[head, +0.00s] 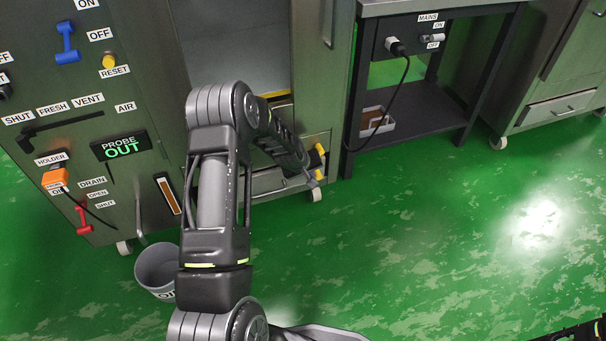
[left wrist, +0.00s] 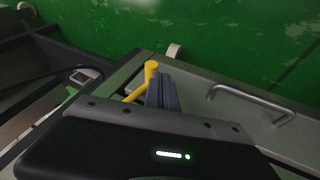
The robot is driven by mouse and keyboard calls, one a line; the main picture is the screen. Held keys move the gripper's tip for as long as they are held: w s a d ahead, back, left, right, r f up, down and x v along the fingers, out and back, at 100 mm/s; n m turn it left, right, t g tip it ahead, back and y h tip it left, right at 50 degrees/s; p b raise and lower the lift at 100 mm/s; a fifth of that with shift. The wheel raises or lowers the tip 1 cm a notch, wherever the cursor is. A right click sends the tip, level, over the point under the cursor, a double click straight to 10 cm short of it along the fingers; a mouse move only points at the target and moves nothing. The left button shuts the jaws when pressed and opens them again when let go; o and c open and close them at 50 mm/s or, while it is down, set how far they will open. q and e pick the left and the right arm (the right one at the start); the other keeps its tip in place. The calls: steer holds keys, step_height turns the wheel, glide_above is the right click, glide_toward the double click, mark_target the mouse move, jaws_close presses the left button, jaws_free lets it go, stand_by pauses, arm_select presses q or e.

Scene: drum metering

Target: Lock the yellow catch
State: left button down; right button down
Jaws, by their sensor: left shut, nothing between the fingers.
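The yellow catch (head: 319,160) is on the lower right front of the grey machine, beside a drawer-like front with a bar handle. In the left wrist view the yellow catch (left wrist: 151,70) shows as a slanted bar with a rounded end. My left gripper (head: 313,181) is shut and empty, close beside the catch. Its dark fingers (left wrist: 161,88) lie just right of the yellow bar in the wrist view and hide part of it. I cannot tell whether they touch. My right gripper is not in view; only a dark piece of my right arm shows at the lower right corner.
The machine panel (head: 90,120) with levers and a "PROBE OUT" display stands at left. A grey bucket (head: 152,268) stands on the floor below it. A dark bench (head: 420,110) with a plugged cable is right of the machine. The green floor at right is clear.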

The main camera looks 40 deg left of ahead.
arm_select(q)
steer(key=shift+w, duration=0.1)
steer(key=shift+w+d+f+b, duration=0.35)
steer(key=shift+w+f, duration=0.05)
steer(key=shift+f, duration=0.05)
steer(key=shift+r+p, duration=0.5)
steer(key=shift+r, duration=0.3)
stand_by(0.3)
